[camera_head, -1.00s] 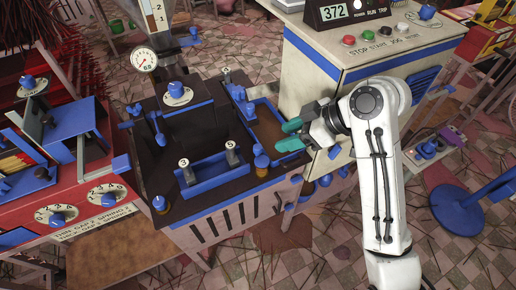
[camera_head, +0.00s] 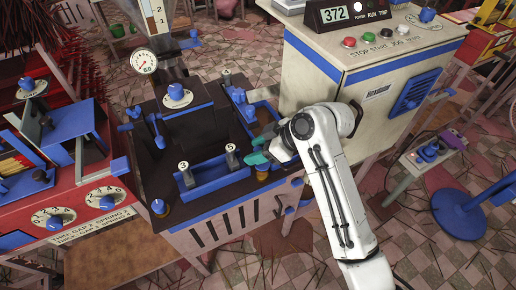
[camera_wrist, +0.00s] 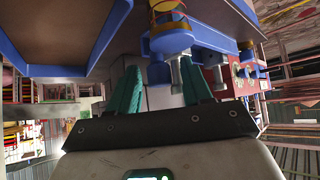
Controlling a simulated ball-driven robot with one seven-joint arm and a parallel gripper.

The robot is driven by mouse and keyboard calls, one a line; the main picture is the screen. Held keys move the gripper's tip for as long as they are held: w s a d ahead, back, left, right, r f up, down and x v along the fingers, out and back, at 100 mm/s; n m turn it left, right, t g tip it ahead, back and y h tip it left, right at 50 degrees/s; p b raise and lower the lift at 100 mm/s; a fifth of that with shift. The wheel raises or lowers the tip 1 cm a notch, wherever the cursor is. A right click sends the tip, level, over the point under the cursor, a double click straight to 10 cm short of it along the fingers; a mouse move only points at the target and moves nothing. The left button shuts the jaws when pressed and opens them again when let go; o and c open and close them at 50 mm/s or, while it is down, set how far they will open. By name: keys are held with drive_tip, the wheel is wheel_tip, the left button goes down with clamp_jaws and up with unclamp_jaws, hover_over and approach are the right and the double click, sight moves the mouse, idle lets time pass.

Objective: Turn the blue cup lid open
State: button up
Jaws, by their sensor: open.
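A small cup with a blue lid and brass body stands at the right front corner of the dark machine top. In the wrist view, the blue cup lid (camera_wrist: 170,42) is at the upper middle, beyond and between my fingertips, with grey metal parts below it. In the head view, my gripper (camera_head: 257,151) hides most of the lid, and the brass body (camera_head: 262,174) shows below. My gripper's teal fingers (camera_wrist: 158,68) are apart, one on each side of the grey parts. I cannot tell whether they touch anything.
A similar blue-topped cup (camera_head: 159,207) stands at the left front corner. A blue tray (camera_head: 215,183) with two numbered knobs lies left of my gripper. A blue-edged bin (camera_head: 262,117) is behind it. A beige control cabinet (camera_head: 375,95) stands close on the right.

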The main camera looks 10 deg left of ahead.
clamp_jaws()
idle(0.3)
